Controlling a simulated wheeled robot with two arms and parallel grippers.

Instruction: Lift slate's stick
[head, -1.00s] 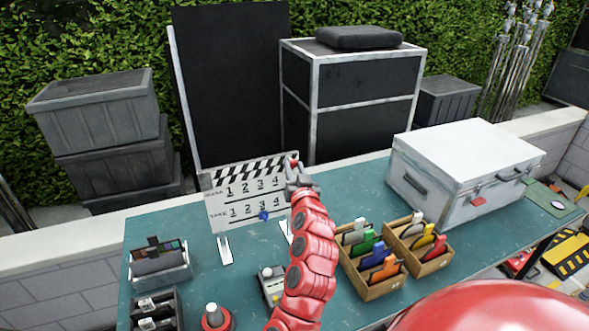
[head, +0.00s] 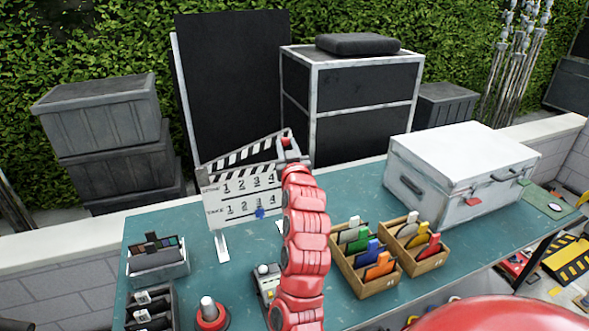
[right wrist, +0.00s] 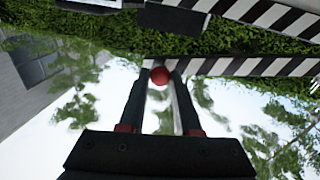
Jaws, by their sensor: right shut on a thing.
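The slate (head: 238,203) stands upright on feet on the teal table, its white board marked with numbers. Its striped stick (head: 238,156) is tilted up at the right end, with a wedge-shaped gap above the lower striped bar. My right gripper (head: 289,149) is at the stick's raised right end, shut on its red knob. In the right wrist view, the red knob (right wrist: 159,75) sits between the fingertips, and the striped stick (right wrist: 245,66) runs off to the right. My arm hides the slate's right edge. My left gripper is not in view.
Wooden boxes of coloured cards (head: 365,275) and a white case (head: 462,170) are on the right of the table. A palette tray (head: 160,265) and a red-based object (head: 211,314) are at the left.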

